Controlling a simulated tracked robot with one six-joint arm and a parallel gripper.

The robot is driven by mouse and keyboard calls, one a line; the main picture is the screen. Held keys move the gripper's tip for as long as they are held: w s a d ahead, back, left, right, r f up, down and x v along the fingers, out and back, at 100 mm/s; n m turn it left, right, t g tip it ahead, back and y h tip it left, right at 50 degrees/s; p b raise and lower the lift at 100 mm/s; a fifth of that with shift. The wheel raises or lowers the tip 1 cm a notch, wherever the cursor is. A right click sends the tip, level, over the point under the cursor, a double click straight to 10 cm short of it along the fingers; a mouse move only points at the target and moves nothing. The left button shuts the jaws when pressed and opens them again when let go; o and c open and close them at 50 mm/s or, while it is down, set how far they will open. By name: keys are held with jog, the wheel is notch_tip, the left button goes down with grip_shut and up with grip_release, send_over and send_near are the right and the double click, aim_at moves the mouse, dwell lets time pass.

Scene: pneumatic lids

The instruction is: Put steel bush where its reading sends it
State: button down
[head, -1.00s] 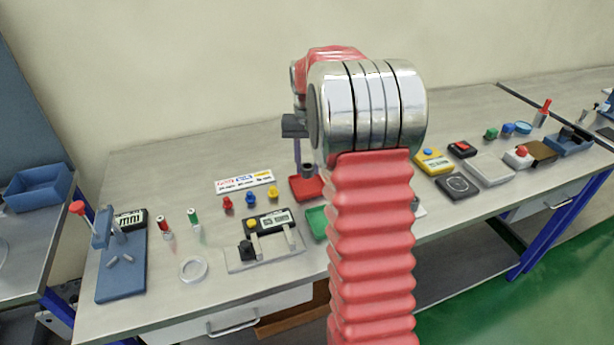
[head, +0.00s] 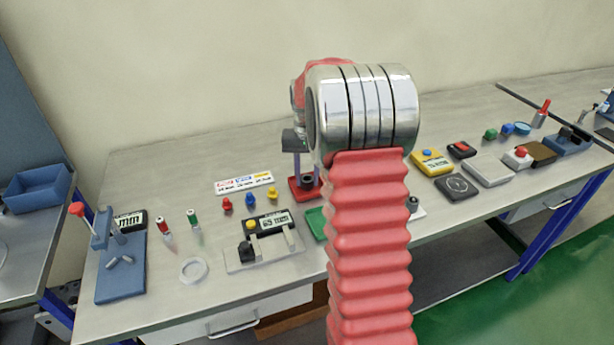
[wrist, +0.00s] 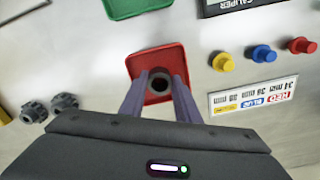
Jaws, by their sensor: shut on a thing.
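The steel bush (head: 307,180) is a short dark grey ring, also seen end-on in the wrist view (wrist: 160,85). My gripper (head: 306,176) is shut on it, with one finger on each side in the wrist view (wrist: 159,88). The bush is over the red tray (wrist: 140,66), which the head view shows beneath it (head: 297,193). I cannot tell whether it touches the tray floor. A label card (head: 244,183) carries red, blue and yellow entries with mm values.
A green tray (head: 316,222) lies in front of the red one, partly behind my arm. Red, blue and yellow knobs (head: 250,198) stand left of the red tray. Dark fittings (wrist: 50,106) lie beside it in the wrist view. A yellow meter (head: 431,162) is to the right.

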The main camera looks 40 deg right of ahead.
jog(key=c, duration=1.3)
grip_release()
jog(key=shift+f, duration=0.1)
jog(key=shift+c, duration=0.2)
notch_tip(320, 180, up, 12)
